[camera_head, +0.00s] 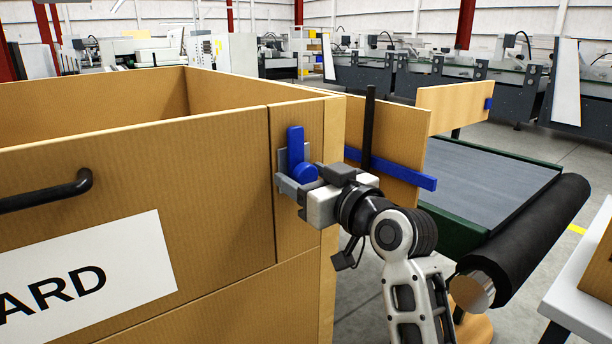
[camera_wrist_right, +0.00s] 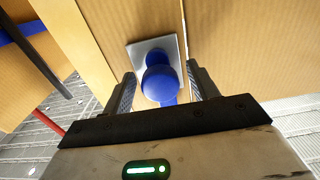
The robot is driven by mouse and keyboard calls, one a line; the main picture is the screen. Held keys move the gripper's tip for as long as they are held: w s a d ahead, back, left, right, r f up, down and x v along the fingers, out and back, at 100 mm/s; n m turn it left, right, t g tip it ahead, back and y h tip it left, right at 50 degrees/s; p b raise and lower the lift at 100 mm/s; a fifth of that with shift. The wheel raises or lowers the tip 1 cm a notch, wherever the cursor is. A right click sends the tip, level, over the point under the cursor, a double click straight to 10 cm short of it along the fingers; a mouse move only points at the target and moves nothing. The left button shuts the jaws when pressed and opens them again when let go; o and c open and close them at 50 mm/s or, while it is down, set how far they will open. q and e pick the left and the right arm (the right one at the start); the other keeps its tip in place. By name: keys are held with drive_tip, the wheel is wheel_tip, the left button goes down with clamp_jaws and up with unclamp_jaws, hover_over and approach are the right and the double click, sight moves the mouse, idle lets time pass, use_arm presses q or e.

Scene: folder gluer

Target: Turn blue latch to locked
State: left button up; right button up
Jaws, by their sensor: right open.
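The blue latch (camera_head: 296,148) is mounted on a grey plate on the front face of a large cardboard-brown box, near its right corner. Its bar stands upright in the head view, with a round blue hub at its lower end. My right gripper (camera_head: 292,187) is at the hub, reaching in from the right. In the right wrist view the blue hub (camera_wrist_right: 160,80) lies between the two open fingers of the gripper (camera_wrist_right: 160,92), with a gap to each finger. Part of the latch is hidden behind the hub there. My left gripper is not in view.
The box (camera_head: 215,205) has a black handle (camera_head: 48,192) and a white label (camera_head: 90,278) on its front. A brown panel with a blue bar (camera_head: 415,180) and a black post (camera_head: 369,125) stand behind my right wrist. A conveyor (camera_head: 490,185) is at right.

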clamp_jaws()
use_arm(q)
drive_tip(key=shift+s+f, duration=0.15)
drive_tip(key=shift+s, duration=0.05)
